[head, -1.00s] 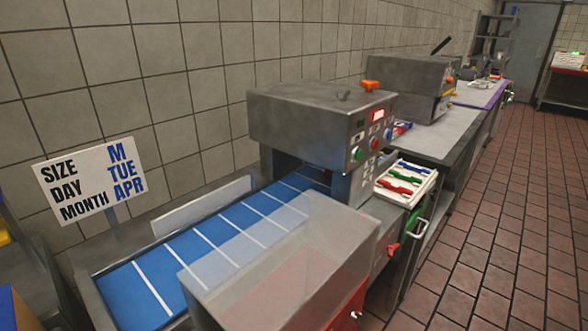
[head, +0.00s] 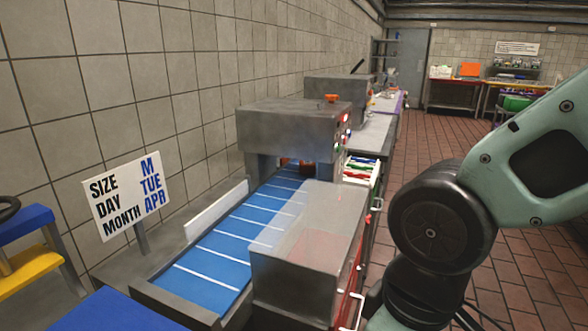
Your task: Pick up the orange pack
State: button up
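I cannot tell for sure which thing is the orange pack. A flat orange object (head: 470,69) stands on the far table at the back right, small in the head view. A small orange piece (head: 331,98) sits on top of the grey conveyor machine (head: 290,125). Red-orange shapes (head: 290,162) show dimly in the machine's opening, at the far end of the belt. My arm shows at the right, but my gripper is out of view.
The blue conveyor belt (head: 222,245) with white lines runs toward the machine. A clear-topped box (head: 310,240) stands beside it. A sign (head: 127,196) reads M, TUE, APR. A blue and yellow stand (head: 25,217) is at left. The tiled floor (head: 425,140) at right is open.

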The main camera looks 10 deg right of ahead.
aim_at(306, 167)
jog(key=l+z, duration=0.35)
jog(key=i+l+z, duration=0.2)
jog(key=l+z, duration=0.15)
jog(key=i+l+z, duration=0.15)
jog(key=l+z, duration=0.2)
jog(key=i+l+z, duration=0.15)
jog(key=i, duration=0.55)
jog(key=i+u, duration=0.2)
jog(key=i, duration=2.4)
jog(key=i+u, duration=0.35)
jog(key=i+l+u, duration=0.1)
jog(key=u, duration=0.25)
jog(key=i+l+u, duration=0.1)
jog(key=u, duration=0.4)
jog(key=i+l+u, duration=0.1)
jog(key=u, duration=0.35)
jog(key=l+u, duration=0.25)
jog(key=u, duration=0.25)
jog(key=l+u, duration=0.2)
jog(key=u, duration=0.25)
jog(key=l+u, duration=0.2)
jog(key=u, duration=0.3)
jog(key=l+u, duration=0.2)
jog(key=u, duration=0.25)
jog(key=l+u, duration=0.2)
jog(key=u, duration=0.3)
jog(key=k+l+u, duration=0.15)
jog(key=u, duration=0.3)
